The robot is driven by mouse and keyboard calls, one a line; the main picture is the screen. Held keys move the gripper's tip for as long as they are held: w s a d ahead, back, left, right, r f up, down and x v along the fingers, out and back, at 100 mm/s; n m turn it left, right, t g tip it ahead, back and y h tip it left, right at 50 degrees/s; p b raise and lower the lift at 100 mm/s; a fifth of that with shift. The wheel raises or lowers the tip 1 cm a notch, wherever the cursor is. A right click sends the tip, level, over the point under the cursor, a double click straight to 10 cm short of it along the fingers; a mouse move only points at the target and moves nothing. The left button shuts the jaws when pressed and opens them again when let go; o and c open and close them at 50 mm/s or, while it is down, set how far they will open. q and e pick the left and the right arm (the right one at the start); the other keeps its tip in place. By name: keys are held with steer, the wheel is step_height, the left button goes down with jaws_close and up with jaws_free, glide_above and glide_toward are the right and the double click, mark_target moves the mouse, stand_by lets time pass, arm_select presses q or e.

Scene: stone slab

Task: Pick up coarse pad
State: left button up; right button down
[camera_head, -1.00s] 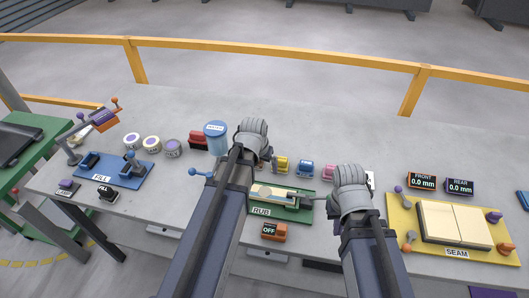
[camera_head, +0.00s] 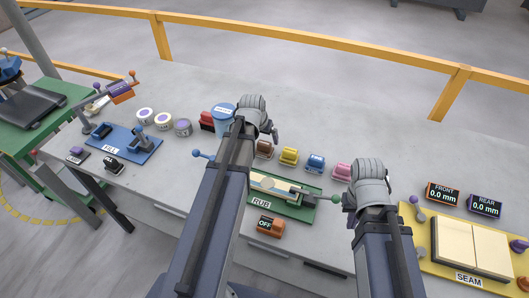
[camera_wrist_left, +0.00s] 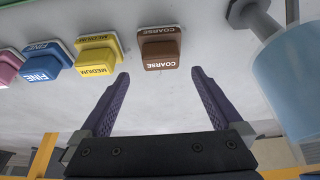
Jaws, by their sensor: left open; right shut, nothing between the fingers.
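The coarse pad is a brown block labelled COARSE (camera_wrist_left: 160,48) in the left wrist view, just beyond the fingertips and lined up with the gap between them. It also shows as a small brown block in the head view (camera_head: 264,149), right of my left wrist. My left gripper (camera_wrist_left: 160,73) is open and empty, its two dark fingers apart, not around the pad. In the head view its fingers (camera_head: 273,132) are partly hidden behind the wrist. My right gripper (camera_head: 369,174) is over the bench to the right, its fingers mostly hidden; it is shut and holds nothing.
A yellow medium pad (camera_wrist_left: 96,54), a blue fine pad (camera_wrist_left: 41,62) and a pink pad (camera_wrist_left: 8,66) stand in a row beside the coarse pad. A blue tub (camera_wrist_left: 293,75) stands close on its other side. The green RUB station (camera_head: 294,211) lies in front.

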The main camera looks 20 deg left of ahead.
mark_target(264, 143)
arm_select(q)
steer(key=shift+s+b+x, duration=0.2)
steer(key=shift+b+x, duration=0.9)
steer(key=shift+b, duration=0.05)
steer(key=shift+s+b+x, duration=0.25)
steer(key=shift+b+x, duration=0.9)
arm_select(e)
steer(key=shift+f, duration=2.25)
arm_select(q)
steer(key=shift+w+a+f, duration=0.1)
steer(key=shift+w+f, duration=0.1)
steer(key=shift+f, duration=0.3)
arm_select(e)
steer(key=shift+f, duration=0.3)
arm_select(q)
steer(key=shift+r, duration=0.1)
arm_select(e)
steer(key=shift+r, duration=0.1)
arm_select(q)
steer(key=shift+c, duration=0.5)
steer(key=c, duration=1.4)
steer(key=shift+r, duration=0.1)
